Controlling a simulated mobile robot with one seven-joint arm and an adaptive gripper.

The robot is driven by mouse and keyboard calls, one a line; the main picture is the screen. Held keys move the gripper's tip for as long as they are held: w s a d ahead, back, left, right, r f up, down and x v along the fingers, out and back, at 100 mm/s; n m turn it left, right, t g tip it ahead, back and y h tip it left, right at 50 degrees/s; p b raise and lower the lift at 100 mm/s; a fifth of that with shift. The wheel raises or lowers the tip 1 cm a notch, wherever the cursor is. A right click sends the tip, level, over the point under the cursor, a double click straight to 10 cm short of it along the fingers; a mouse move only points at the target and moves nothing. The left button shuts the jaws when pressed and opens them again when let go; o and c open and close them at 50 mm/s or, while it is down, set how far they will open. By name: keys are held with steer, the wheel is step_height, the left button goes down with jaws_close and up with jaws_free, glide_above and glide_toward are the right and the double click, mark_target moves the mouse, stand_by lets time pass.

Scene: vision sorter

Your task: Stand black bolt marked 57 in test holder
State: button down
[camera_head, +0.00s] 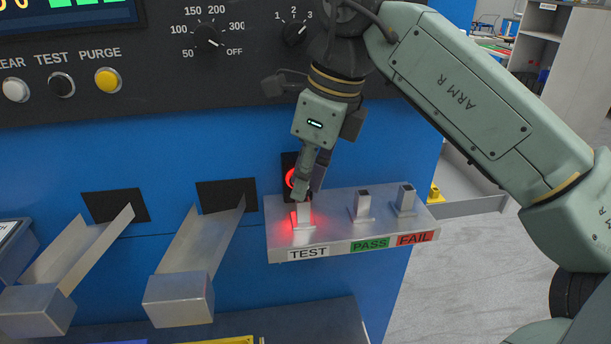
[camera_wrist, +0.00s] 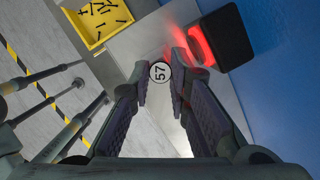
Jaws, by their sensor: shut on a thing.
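My gripper (camera_head: 308,190) points down at the TEST end of the metal shelf, right above the test holder (camera_head: 303,214). In the wrist view my gripper (camera_wrist: 160,80) is shut on the bolt, whose round white head (camera_wrist: 160,71) carries the number 57 and faces the camera. The bolt's shank is hidden under its head. In the head view my fingers hide the bolt, so I cannot tell whether its end is inside the holder. Red light falls on the holder and shelf.
The PASS holder (camera_head: 362,205) and FAIL holder (camera_head: 405,200) stand to the right on the same shelf (camera_head: 340,237). A black sensor block (camera_wrist: 223,38) with a red glow is close beside my fingers. A yellow tray (camera_wrist: 97,24) holds several dark bolts.

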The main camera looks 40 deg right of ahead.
steer(key=c, duration=1.4)
jaws_free()
steer(key=shift+c, duration=0.2)
steer(key=o, duration=0.4)
steer(key=shift+w+a+p+v, duration=0.1)
steer(key=shift+w+p+v, duration=0.1)
steer(key=shift+p+v, duration=0.6)
steer(key=shift+w+a+p+v, duration=0.15)
steer(key=shift+p+v, duration=0.4)
steer(key=shift+v, duration=0.4)
steer(key=shift+w+a+p+v, duration=0.1)
steer(key=shift+w+p+v, duration=0.1)
steer(key=shift+p+v, duration=0.6)
steer(key=shift+w+v, duration=0.15)
steer(key=shift+v, duration=0.6)
steer(key=shift+w+v, duration=0.15)
steer(key=shift+v, duration=0.6)
steer(key=shift+a, duration=0.15)
